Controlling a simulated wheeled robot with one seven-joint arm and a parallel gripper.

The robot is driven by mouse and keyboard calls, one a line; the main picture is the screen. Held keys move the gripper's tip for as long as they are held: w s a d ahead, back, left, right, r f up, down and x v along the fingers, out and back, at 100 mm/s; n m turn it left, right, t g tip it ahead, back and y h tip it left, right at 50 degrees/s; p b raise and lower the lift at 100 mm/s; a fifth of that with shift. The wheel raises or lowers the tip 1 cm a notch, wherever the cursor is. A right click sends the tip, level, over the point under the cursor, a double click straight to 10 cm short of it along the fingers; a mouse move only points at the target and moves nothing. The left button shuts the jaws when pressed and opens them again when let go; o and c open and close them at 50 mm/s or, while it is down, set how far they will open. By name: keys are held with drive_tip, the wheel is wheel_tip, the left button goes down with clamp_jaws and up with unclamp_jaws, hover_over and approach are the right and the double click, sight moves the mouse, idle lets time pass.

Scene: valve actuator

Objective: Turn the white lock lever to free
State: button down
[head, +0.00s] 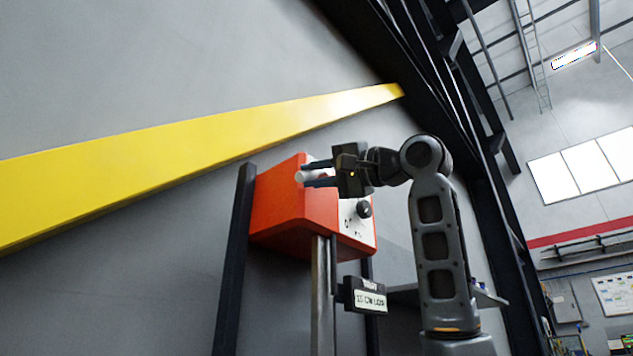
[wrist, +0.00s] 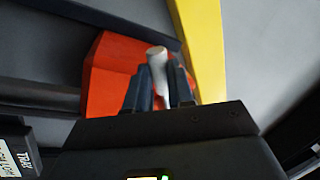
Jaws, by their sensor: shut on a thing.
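The white lock lever (wrist: 156,57) stands between the two dark fingers of my gripper (wrist: 160,88) in the wrist view, with its rounded end showing beyond them. In the head view the lever's pale end (head: 301,176) shows at the fingertips of my gripper (head: 318,176). My gripper is shut on the lever. The lever is on the orange-red actuator box (head: 285,215), which also fills the middle of the wrist view (wrist: 105,80). The lever's base and any position marks beside it are hidden by my gripper.
A black knob (head: 364,209) sits on the white panel of the box. A small labelled display (head: 365,296) hangs below on the metal post (head: 323,300). Dark uprights (head: 235,260) stand by the box. A yellow beam (head: 150,165) runs along the grey wall behind.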

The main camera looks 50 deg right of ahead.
drive_tip(key=c, duration=1)
unclamp_jaws()
drive_tip(key=b+v, duration=0.2)
drive_tip(key=v, duration=0.5)
drive_tip(key=shift+s+d+f, duration=0.1)
drive_tip(key=shift+s+f, duration=0.1)
drive_tip(key=shift+s, duration=0.2)
